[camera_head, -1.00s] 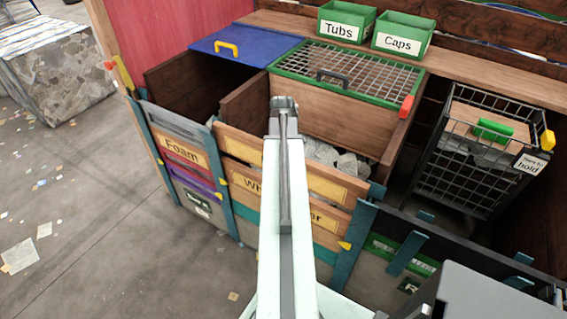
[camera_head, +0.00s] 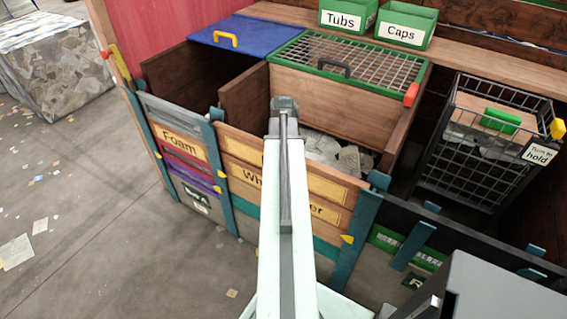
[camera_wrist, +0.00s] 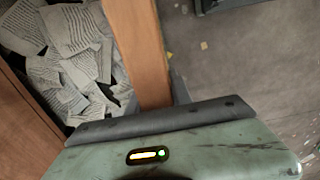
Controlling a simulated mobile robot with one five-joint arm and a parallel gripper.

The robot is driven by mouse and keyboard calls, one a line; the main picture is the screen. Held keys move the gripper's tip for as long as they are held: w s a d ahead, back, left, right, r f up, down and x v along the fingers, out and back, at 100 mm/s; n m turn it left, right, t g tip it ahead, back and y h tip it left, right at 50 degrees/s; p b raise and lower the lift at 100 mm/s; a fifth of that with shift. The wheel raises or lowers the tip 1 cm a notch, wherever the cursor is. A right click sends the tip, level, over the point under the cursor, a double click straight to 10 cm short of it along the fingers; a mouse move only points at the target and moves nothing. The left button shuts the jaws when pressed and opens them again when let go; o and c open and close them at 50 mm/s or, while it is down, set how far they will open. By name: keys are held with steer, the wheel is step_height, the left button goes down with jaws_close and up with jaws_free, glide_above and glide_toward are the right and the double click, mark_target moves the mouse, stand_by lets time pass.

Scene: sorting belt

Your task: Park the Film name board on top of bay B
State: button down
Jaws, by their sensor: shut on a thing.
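My gripper (camera_head: 284,103) is over the front of the middle bay, and my arm hides part of that front. In the wrist view it is shut on the top edge of a wooden board (camera_wrist: 138,45). In the head view this upper board (camera_head: 325,187) has a yellow label whose wording is hidden behind my arm. It lies across the bay front, just above another board (camera_head: 250,178) whose partly hidden label shows "Wh" and "er". No readable "Film" or bay letter is in view. Whether the upper board is fully seated between the posts I cannot tell.
The Foam bay (camera_head: 180,143) is on the left with stacked boards. Paper scraps (camera_wrist: 75,65) fill the middle bay behind the board.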

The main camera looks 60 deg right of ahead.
steer(key=shift+f, duration=0.25)
steer(key=c, duration=1.1)
jaws_free()
steer(key=shift+r, duration=0.1)
step_height(320, 180, up, 8)
steer(key=p, duration=0.7)
steer(key=shift+p, duration=0.3)
